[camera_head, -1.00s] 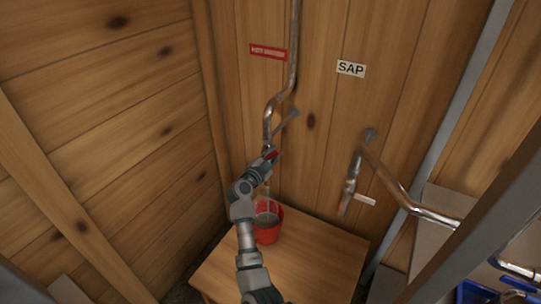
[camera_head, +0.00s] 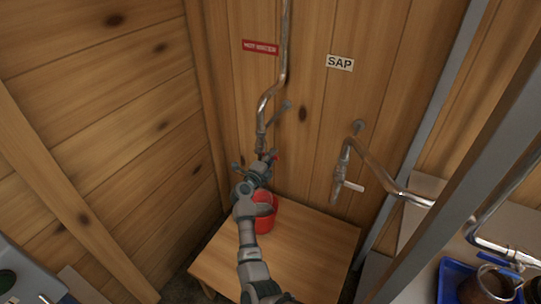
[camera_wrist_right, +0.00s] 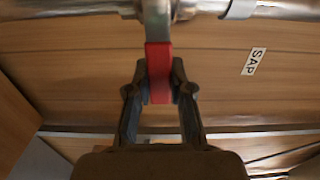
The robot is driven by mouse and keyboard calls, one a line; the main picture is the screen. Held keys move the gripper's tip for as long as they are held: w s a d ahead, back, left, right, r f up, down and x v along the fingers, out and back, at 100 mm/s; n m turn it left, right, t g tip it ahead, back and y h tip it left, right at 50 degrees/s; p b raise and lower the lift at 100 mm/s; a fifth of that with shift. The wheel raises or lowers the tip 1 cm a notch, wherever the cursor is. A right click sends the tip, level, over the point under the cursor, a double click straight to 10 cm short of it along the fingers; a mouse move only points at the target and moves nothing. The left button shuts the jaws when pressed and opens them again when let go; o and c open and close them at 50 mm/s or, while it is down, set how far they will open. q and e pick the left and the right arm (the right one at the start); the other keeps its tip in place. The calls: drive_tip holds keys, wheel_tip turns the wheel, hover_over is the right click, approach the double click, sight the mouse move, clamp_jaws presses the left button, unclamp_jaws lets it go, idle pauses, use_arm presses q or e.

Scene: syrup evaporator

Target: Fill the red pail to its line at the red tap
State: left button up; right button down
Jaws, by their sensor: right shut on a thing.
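The red pail (camera_head: 265,213) stands upright on a small wooden table, under the pipe with the red-handled tap. My right arm covers its left side and much of its opening, so its line and level cannot be seen. The red tap handle (camera_head: 277,157) shows just beside my right gripper (camera_head: 266,160). In the right wrist view the red handle (camera_wrist_right: 158,70) sits between the two fingers of my right gripper (camera_wrist_right: 159,88), which is shut on it. My left gripper is not in view.
The wooden table (camera_head: 300,255) is bare to the right of the pail. A second tap with a pale handle (camera_head: 350,183) hangs under the SAP sign (camera_head: 340,63). A red sign (camera_head: 261,47) marks the left pipe. A blue tray (camera_head: 456,282) holds jars at lower right.

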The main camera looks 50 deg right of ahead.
drive_tip(key=shift+s+f+m, duration=0.1)
drive_tip(key=shift+f+m, duration=0.3)
drive_tip(key=shift+f, duration=0.25)
drive_tip(key=c, duration=1)
unclamp_jaws()
drive_tip(key=shift+r, duration=0.2)
drive_tip(key=v, duration=1.2)
drive_tip(key=shift+f, duration=0.1)
